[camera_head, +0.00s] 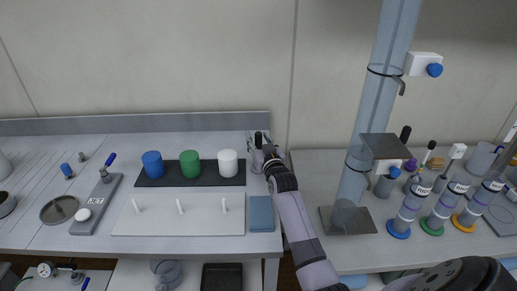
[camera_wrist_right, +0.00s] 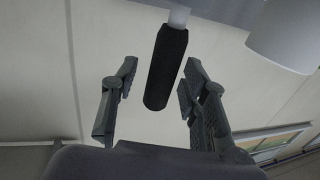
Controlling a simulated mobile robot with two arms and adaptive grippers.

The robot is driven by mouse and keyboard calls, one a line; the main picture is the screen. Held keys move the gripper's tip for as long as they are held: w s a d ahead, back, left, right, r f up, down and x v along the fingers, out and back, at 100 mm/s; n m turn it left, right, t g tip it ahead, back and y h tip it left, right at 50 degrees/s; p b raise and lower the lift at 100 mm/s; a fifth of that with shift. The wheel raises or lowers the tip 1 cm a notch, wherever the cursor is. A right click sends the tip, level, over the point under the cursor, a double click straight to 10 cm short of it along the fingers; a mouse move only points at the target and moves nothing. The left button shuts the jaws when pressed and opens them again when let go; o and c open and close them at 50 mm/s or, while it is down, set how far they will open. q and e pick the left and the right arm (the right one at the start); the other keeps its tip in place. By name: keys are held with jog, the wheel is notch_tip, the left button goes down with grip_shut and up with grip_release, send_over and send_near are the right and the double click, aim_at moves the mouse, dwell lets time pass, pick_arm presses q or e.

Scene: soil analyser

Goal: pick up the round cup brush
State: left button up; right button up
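A black upright handle (camera_head: 258,139) stands at the back right of the left worktop; its head is hidden, so I cannot tell for sure that it is the round cup brush. My right gripper (camera_head: 262,155) is at this handle, reaching in from the front. In the right wrist view the black handle (camera_wrist_right: 166,68), with a pale stem at its top, lies between the two fingers of the right gripper (camera_wrist_right: 155,95). The fingers are spread, with a visible gap on each side of the handle. My left gripper is not in view.
A black tray (camera_head: 163,182) with blue, green (camera_head: 190,164) and white (camera_head: 228,163) cups stands just left of the gripper. A white pegged board (camera_head: 150,222) and a blue pad (camera_head: 261,213) lie in front. A large clear column (camera_head: 378,115) rises on the right worktop.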

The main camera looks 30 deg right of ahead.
grip_shut()
dwell(0.5)
